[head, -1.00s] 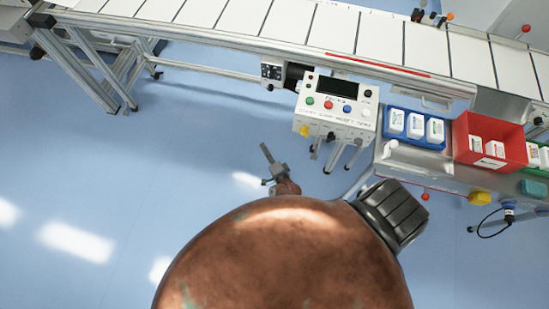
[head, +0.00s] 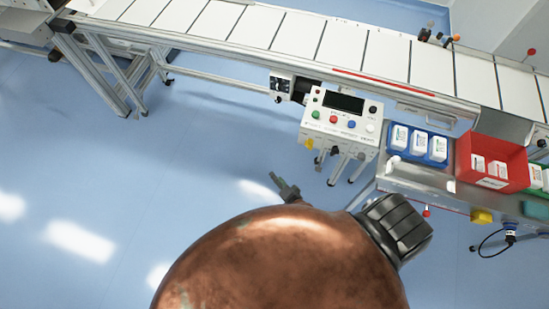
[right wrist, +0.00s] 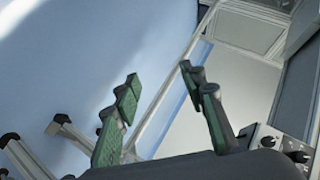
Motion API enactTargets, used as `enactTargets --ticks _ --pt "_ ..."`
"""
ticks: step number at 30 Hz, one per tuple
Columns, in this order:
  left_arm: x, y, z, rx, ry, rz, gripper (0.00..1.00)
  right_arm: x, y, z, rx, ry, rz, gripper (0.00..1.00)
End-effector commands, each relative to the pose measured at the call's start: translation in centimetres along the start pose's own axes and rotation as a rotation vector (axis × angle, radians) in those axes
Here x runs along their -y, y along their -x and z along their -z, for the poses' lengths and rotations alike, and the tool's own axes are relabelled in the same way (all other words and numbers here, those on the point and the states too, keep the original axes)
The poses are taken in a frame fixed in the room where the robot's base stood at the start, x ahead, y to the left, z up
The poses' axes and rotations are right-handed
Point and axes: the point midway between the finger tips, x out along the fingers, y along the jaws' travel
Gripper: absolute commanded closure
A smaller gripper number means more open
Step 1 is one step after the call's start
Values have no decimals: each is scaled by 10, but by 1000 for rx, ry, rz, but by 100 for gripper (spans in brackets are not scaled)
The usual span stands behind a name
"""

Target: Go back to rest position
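My right gripper (head: 279,184) shows small in the head view, below the control box and above the blue floor, partly hidden behind a large rounded copper-brown surface. In the right wrist view its two green-padded fingers (right wrist: 158,78) stand apart with nothing between them. My left gripper is not in view.
A conveyor (head: 310,40) with white panels runs across the top. A white control box (head: 340,117) with coloured buttons hangs at its front. On a side table at right stand a blue bin (head: 420,157) and a red bin (head: 505,150) with white boxes. The floor at left (head: 90,180) is clear.

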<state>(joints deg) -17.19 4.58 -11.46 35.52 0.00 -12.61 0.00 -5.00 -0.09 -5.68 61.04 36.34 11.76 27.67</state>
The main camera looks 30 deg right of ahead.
Motion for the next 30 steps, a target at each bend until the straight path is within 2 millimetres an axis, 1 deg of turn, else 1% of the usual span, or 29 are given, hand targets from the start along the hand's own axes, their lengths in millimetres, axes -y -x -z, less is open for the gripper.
enactTargets --ticks 8,11,14,17,18,20,21,23,24,26,27,29,30 --pt "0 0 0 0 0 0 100 -1 0 0 1 1 -1 62" --pt "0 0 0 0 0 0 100 -14 6 -8 25 40 -24 62" --pt "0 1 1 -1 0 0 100 -50 23 -27 94 146 -82 62" --pt "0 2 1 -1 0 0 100 -104 52 -53 205 306 -163 62" --pt "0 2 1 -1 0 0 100 -127 67 -63 257 376 -197 62" --pt "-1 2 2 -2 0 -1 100 -161 91 -77 337 481 -244 62" --pt "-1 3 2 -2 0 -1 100 -183 108 -86 393 547 -273 62" --pt "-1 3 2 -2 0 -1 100 -216 136 -97 477 644 -315 62" --pt "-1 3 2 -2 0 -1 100 -237 156 -103 535 706 -341 62" --pt "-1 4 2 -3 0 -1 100 -267 186 -111 622 795 -377 62" --pt "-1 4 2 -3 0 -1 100 -286 206 -115 679 852 -398 62" --pt "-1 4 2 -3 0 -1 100 -310 235 -119 759 927 -424 62" --pt "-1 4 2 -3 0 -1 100 -324 252 -121 808 972 -438 62"
